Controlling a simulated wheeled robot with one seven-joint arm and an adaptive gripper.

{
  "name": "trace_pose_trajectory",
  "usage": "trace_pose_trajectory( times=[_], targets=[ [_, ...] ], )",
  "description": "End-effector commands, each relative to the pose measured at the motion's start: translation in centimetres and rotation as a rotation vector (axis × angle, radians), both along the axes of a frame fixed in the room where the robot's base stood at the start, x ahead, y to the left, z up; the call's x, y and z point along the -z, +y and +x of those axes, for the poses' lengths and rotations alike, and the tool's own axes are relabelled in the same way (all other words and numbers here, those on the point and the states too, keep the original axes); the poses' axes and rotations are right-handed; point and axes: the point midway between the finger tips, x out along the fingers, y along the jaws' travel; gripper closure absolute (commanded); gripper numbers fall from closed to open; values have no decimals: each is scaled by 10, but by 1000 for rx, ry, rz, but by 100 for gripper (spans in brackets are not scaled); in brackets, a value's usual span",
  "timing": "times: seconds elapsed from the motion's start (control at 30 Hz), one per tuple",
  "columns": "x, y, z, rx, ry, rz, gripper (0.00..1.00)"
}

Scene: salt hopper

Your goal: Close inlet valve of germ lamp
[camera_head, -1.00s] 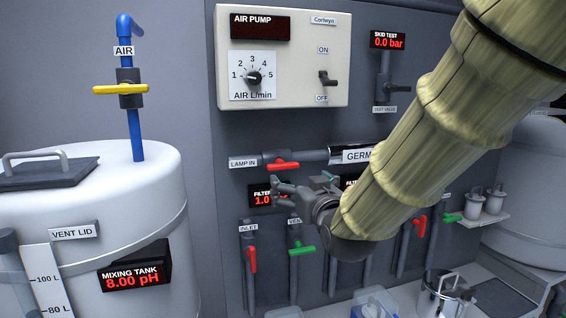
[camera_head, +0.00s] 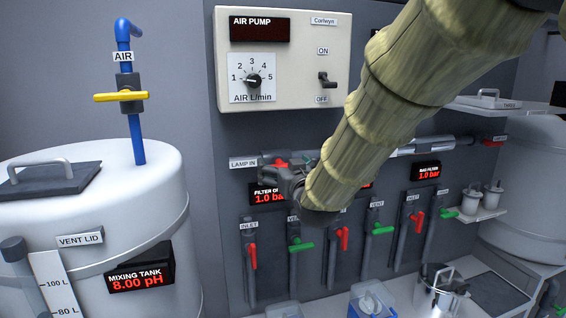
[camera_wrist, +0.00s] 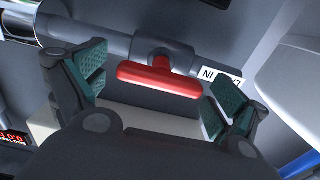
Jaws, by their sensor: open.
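The germ lamp's inlet valve has a red bar handle (camera_wrist: 160,78) on a grey horizontal pipe. In the wrist view the handle lies roughly along the pipe, between my spread fingers, with no clear contact. In the head view only a bit of the red handle (camera_head: 281,163) shows, right of the LAMP IN label (camera_head: 244,163). My gripper (camera_head: 284,174) is open in front of the valve and hides most of it. The wrist view shows its two teal-padded fingers (camera_wrist: 157,95) either side of the handle. The label also shows upside down in the wrist view (camera_wrist: 221,76).
Below is a row of valves with red handles (camera_head: 252,256) and green handles (camera_head: 301,245). The air pump box (camera_head: 300,60) is above. The white mixing tank (camera_head: 90,210) stands left. My arm covers part of the lamp pipe.

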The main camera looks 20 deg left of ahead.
Motion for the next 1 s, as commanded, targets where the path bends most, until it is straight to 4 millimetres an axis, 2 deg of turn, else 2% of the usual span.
trace_pose_trajectory(
  times=[0.37,0.6,1.0],
  targets=[
    [0,2,3,0,0,0,5],
    [0,2,3,0,0,0,48],
    [2,1,3,1,27,43,48]
  ],
)
